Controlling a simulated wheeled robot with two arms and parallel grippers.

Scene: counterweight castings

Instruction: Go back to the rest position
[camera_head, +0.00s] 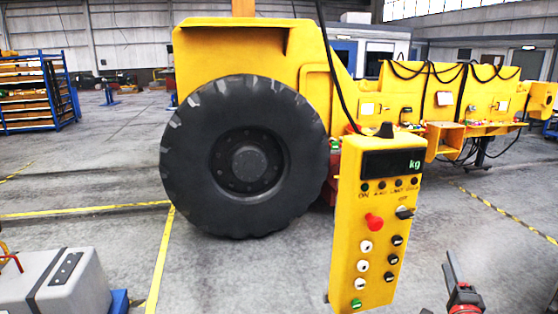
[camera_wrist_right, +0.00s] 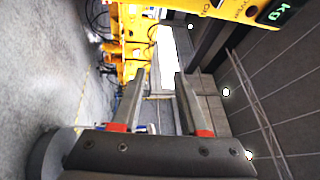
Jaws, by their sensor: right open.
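My right gripper (camera_head: 462,285) shows at the bottom right of the head view, low and to the right of the yellow control box. In the right wrist view its two grey fingers (camera_wrist_right: 160,78), with red parts at their bases, stand apart with nothing between them. My left gripper is not in the head view. The yellow control box (camera_head: 345,240) hangs on a black cable in front of the machine. It has a dark display reading "kg", a red knob, and white, black and green buttons. Its display end also shows at the top of the wrist view (camera_wrist_right: 240,10).
A big yellow machine (camera_head: 230,50) with a black tyre (camera_head: 190,150) stands behind the box. A grey case (camera_head: 60,285) is at the lower left. A blue rack (camera_head: 62,95) stands far left. Grey floor with yellow lines (camera_head: 160,260) is open between them.

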